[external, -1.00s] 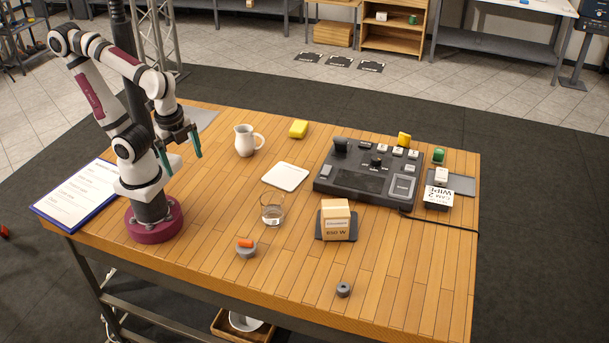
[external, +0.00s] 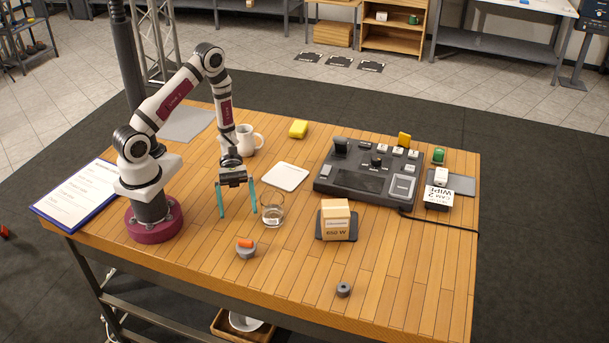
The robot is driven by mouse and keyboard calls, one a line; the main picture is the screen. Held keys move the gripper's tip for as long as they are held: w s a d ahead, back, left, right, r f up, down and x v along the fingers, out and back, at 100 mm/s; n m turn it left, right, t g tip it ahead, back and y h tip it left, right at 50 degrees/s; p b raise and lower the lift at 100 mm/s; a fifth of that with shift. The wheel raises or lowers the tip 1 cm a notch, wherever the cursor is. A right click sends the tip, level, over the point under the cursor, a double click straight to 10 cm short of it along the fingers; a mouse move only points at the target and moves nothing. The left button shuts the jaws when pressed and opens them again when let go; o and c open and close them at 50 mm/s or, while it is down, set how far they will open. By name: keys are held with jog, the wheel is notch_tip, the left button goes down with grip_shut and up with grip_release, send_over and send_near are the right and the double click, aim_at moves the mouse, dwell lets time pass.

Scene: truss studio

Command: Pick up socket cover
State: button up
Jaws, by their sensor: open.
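No part is labelled as the socket cover, and I cannot tell for sure which one it is. A small grey round piece with a dark centre (external: 343,290) lies alone near the table's front edge. A grey round piece with an orange top (external: 246,248) sits to the left of it, nearer my base. My gripper (external: 237,213) points down with its two teal fingers spread wide and nothing visible between them. It hangs above the table, behind the orange-topped piece in the picture and left of the glass.
A glass (external: 272,209) stands close to the right finger, with a white pitcher (external: 245,141) behind the arm. A white square (external: 285,176), a 650 W box (external: 336,221) and a control console (external: 368,172) lie to the right. The front right table is mostly clear.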

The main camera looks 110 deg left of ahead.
aim_at(245, 241)
jog(key=x, duration=1.1)
jog(key=shift+w+a+f, duration=0.1)
jog(key=shift+w+a, duration=0.1)
jog(key=shift+a, duration=0.05)
jog(key=c, duration=1.4)
jog(key=shift+o, duration=0.2)
